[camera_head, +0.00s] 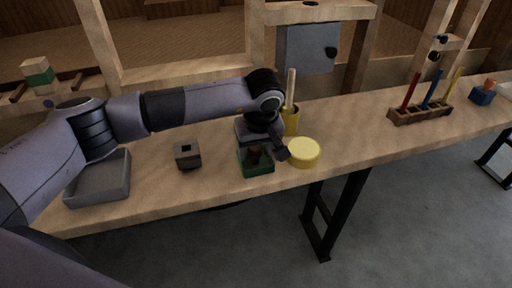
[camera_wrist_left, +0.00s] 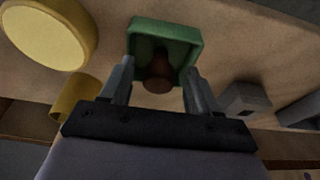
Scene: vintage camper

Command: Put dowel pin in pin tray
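A brown rounded peg (camera_wrist_left: 158,75), which looks like the dowel pin, stands in a small green square tray (camera_wrist_left: 190,30). In the head view the peg (camera_head: 255,156) is partly hidden by my gripper, and the green tray (camera_head: 257,170) sits near the table's front edge. My left gripper (camera_head: 262,148) is above the tray. In the left wrist view its two fingers are spread on either side of the peg, with gaps showing, so it is open and empty. I cannot tell for certain which container is the pin tray. My right gripper is not in view.
A yellow cup (camera_head: 291,121) with a wooden stick stands behind. A grey block with a hole (camera_head: 187,155) and a grey tray (camera_head: 100,182) are left. A wooden rack (camera_head: 420,115) holds coloured rods.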

